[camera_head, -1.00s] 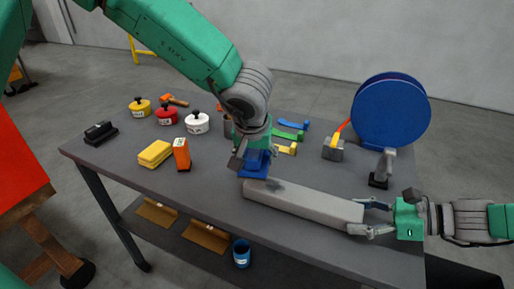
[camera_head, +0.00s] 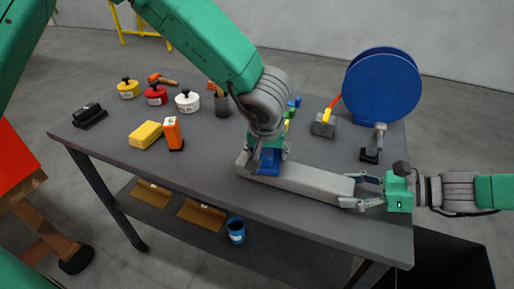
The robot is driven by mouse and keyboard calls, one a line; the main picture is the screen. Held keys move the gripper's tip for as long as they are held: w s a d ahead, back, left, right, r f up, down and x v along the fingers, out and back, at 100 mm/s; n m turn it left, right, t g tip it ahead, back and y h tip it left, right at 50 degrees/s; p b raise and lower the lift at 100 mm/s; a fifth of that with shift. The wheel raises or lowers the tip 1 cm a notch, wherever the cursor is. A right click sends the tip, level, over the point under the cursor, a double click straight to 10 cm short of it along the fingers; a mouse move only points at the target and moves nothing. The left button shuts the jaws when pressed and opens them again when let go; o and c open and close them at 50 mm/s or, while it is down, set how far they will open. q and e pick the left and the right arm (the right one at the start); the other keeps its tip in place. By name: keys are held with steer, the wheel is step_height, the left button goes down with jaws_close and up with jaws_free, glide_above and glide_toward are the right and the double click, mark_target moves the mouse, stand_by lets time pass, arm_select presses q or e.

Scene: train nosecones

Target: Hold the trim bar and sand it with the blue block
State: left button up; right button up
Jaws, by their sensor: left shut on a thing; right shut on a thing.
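The grey trim bar (camera_head: 310,181) lies along the front part of the table. My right gripper (camera_head: 364,190) is shut on the bar's right end, one finger on each side. My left gripper (camera_head: 268,150) points down over the bar's left part and is shut on the blue block (camera_head: 267,164). The block is at the bar's top face and appears to touch it. The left gripper's fingers are partly hidden by its own wrist.
A large blue disc (camera_head: 382,86) and a grey block with a yellow handle (camera_head: 324,124) stand at the back right.

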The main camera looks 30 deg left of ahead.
arm_select(q)
steer(key=shift+d, duration=0.45)
steer(key=shift+d+f, duration=0.2)
steer(key=shift+d, duration=0.15)
steer(key=shift+w+d+r, duration=0.1)
steer(key=shift+d+r, duration=0.1)
steer(key=shift+d, duration=0.6)
steer(key=shift+a+f, duration=0.2)
steer(key=shift+a, duration=1.45)
steer(key=shift+s+a, duration=0.15)
steer(key=shift+a, duration=1)
steer(key=shift+s+a, duration=0.1)
steer(key=shift+a, duration=1.05)
steer(key=shift+a+r, duration=0.15)
steer(key=shift+r, duration=3.85)
steer(key=shift+f, duration=0.15)
